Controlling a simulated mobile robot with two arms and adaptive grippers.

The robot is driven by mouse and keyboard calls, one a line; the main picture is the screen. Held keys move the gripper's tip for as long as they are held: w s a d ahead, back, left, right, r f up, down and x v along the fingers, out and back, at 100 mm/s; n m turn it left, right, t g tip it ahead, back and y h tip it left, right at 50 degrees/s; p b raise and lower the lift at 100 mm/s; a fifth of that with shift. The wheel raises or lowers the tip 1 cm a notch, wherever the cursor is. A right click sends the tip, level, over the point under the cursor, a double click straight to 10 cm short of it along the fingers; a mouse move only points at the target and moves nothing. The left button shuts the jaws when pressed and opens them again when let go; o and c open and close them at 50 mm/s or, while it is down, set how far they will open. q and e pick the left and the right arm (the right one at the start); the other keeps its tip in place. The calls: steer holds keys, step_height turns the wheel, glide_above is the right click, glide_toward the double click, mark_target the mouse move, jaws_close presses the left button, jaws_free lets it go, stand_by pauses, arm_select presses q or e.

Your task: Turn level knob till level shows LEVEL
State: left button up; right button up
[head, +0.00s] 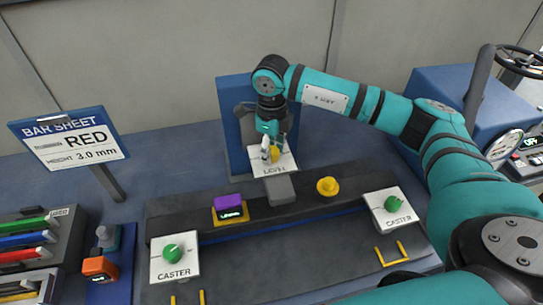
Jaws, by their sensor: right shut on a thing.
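The plate's label is partly hidden and seems to read LEVEL. My right gripper (272,151) points down at the knob and is shut on it, covering much of it. A purple-topped box (229,203) on the dark bar has a small lit display (232,215) on its front. Its text is too small to read surely. My left gripper is out of view.
Green caster knobs sit on white plates at left (173,252) and right (393,204). A yellow knob-like piece (327,186) and a grey block (280,188) are on the bar. Coloured bars (28,240) lie at far left.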

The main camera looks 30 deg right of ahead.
steer(key=shift+r+n+b, duration=0.1)
steer(key=shift+n+b, duration=0.5)
steer(key=shift+n, duration=0.2)
steer(key=o, duration=1.1)
steer(key=shift+o, duration=0.2)
step_height(320, 180, up, 12)
